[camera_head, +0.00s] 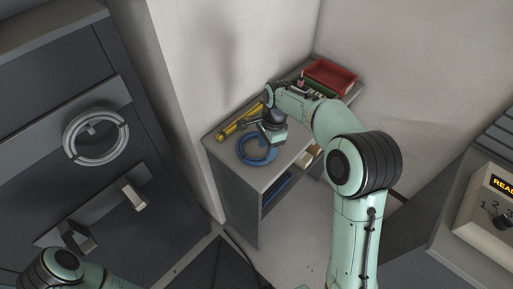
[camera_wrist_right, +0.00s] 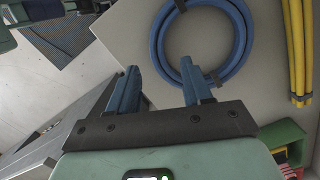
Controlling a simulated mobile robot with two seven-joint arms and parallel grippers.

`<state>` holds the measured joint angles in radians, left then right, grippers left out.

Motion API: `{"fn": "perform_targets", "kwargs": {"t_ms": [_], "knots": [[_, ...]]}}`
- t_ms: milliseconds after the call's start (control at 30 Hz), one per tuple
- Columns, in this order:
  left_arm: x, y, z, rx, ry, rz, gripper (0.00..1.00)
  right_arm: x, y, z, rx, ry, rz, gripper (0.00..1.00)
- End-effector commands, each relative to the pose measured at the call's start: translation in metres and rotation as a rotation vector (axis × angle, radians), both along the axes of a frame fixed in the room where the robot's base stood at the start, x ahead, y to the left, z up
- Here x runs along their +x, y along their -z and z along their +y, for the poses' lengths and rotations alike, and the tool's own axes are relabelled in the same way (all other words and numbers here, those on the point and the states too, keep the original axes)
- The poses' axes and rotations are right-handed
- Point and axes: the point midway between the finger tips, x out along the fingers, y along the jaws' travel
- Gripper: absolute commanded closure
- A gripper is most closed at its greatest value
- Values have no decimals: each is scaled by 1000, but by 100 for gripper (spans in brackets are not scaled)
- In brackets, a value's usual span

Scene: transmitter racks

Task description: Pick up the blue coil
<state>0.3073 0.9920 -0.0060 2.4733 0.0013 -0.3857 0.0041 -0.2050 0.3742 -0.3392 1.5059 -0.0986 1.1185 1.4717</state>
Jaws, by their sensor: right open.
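The blue coil (camera_head: 241,150) lies flat on the top of a grey shelf unit (camera_head: 226,157) against the wall. It also shows in the right wrist view (camera_wrist_right: 242,32), cut off by the top edge, with dark ties around it. My right gripper (camera_head: 266,141) is over the coil's far right part in the head view and hides some of it. In the wrist view my right gripper (camera_wrist_right: 158,68) is open and empty. One finger overlaps the coil's lower edge and the other is outside the ring. I cannot tell whether they touch. My left gripper is out of view.
Yellow bars or cables (camera_head: 236,126) lie behind the coil, close to the wall. A red tray (camera_head: 330,74) stands at the shelf's far end. A green bin (camera_wrist_right: 290,138) shows in the wrist view. A dark cabinet (camera_head: 60,190) fills the left.

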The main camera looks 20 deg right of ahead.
Motion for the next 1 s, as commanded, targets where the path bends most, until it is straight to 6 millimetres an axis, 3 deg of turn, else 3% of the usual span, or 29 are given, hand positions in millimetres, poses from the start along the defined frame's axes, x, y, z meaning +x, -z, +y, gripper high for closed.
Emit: {"fn": "perform_targets", "kwargs": {"t_ms": [233,533,567,700,1000], "knots": [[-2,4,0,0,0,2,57,0,37,7,0,1,4,51],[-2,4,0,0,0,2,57,0,43,8,1,0,1,51],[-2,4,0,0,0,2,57,0,43,8,1,0,1,54],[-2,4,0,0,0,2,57,0,43,8,1,0,1,99],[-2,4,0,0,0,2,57,1,42,8,1,0,-2,100]]}}
